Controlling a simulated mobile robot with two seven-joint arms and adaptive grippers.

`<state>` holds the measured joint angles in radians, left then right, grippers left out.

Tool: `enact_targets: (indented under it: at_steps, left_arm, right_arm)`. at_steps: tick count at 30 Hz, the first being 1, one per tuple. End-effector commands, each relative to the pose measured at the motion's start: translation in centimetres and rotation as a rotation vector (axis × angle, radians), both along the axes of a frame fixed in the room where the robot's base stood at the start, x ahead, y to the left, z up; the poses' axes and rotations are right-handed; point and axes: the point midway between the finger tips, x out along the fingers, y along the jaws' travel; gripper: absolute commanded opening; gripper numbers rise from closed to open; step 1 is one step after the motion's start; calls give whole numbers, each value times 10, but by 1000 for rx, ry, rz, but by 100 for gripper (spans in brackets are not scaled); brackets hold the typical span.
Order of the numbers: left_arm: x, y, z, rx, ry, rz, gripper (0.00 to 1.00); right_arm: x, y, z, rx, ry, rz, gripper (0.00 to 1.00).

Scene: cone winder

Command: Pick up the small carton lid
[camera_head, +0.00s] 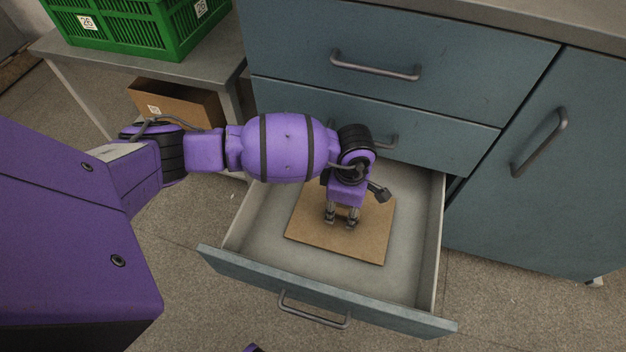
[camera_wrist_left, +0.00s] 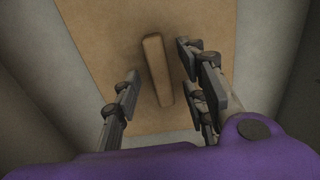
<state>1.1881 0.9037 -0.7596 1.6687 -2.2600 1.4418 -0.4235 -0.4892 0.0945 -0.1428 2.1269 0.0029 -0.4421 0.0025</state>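The small carton lid (camera_head: 368,238) is a flat brown square sheet lying in the open bottom drawer. It also shows in the left wrist view (camera_wrist_left: 98,38), with a raised bar-like grip (camera_wrist_left: 157,68) standing on it. My left gripper (camera_head: 341,221) points down over the lid, inside the drawer. In the left wrist view its fingers (camera_wrist_left: 160,82) are spread, one side left of the bar and the other right of it, with gaps to both. In the head view the gripper hides the bar. My right gripper is not in view.
Closed drawers and a cabinet door (camera_head: 540,165) stand behind. A green crate (camera_head: 135,28) sits on a side table, with a brown carton (camera_head: 180,103) below it.

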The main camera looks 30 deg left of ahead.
Motion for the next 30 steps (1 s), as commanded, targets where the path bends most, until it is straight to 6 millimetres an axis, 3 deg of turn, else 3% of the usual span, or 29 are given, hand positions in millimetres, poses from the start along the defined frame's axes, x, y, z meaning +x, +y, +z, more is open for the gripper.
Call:
enact_targets:
  at_steps: [2,11,23,30]
  left_arm:
    - [2,0,2,-1,-3,-1,39]
    - [1,0,2,0,-2,-1,1]
    - [2,0,6,-1,-3,-1,0]
    - [3,-1,34,-1,-8,-2,0]
  right_arm:
    - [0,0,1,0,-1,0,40]
    - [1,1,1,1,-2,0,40]
    - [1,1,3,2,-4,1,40]
    - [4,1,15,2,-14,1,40]
